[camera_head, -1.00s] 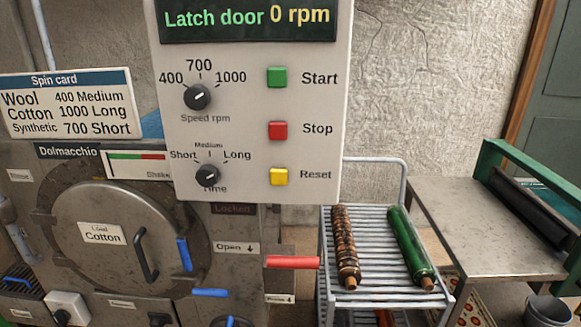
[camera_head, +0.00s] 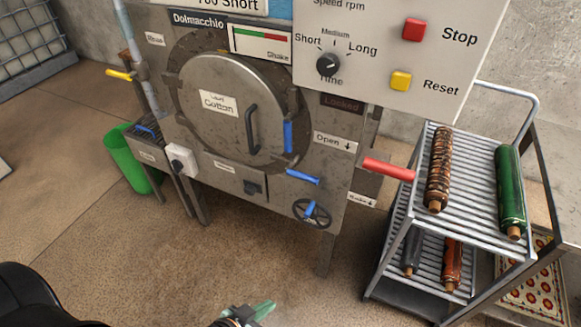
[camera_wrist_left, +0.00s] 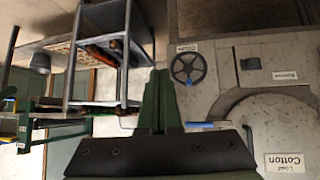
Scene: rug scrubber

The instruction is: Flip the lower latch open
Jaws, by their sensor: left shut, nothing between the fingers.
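The washer's round door (camera_head: 225,140), labelled Cotton, is closed. Two blue handles show at its right side. The upper one (camera_head: 288,136) points up and down. The lower latch handle (camera_head: 303,177) lies nearly level at the door's lower right; it also shows in the left wrist view (camera_wrist_left: 207,125), just right of my fingers. My left gripper (camera_head: 262,310) is at the bottom edge of the head view, low in front of the machine. Its green fingers (camera_wrist_left: 161,98) are shut and empty in the wrist view. My right gripper is not in view.
A red lever (camera_head: 388,169) sticks out to the right of the latch. A handwheel with a blue knob (camera_head: 311,211) is below it. A rack trolley (camera_head: 470,185) with rolls stands at the right. A green bin (camera_head: 125,160) is at the left. The floor in front is clear.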

